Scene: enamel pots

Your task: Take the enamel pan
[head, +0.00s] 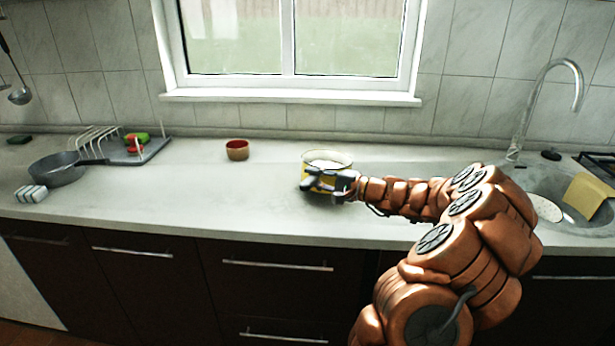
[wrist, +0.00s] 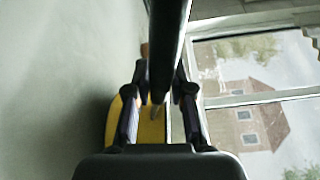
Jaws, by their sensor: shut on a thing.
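The enamel pan (head: 327,156) is yellow outside and pale inside, and it stands upright on the counter below the window. My gripper (head: 314,183) reaches in from the right and is at the pan's near side, covering part of its wall. In the wrist view, the pan's yellow wall (wrist: 151,128) shows between the two fingers of my gripper (wrist: 160,95), which is shut on it. A dark bar crosses the top of that view and hides part of the pan. I cannot tell whether the pan's base touches the counter.
A small red-brown bowl (head: 237,150) stands left of the pan. A grey frying pan (head: 57,169), a dish rack (head: 97,139) and a striped block (head: 31,193) are at the far left.

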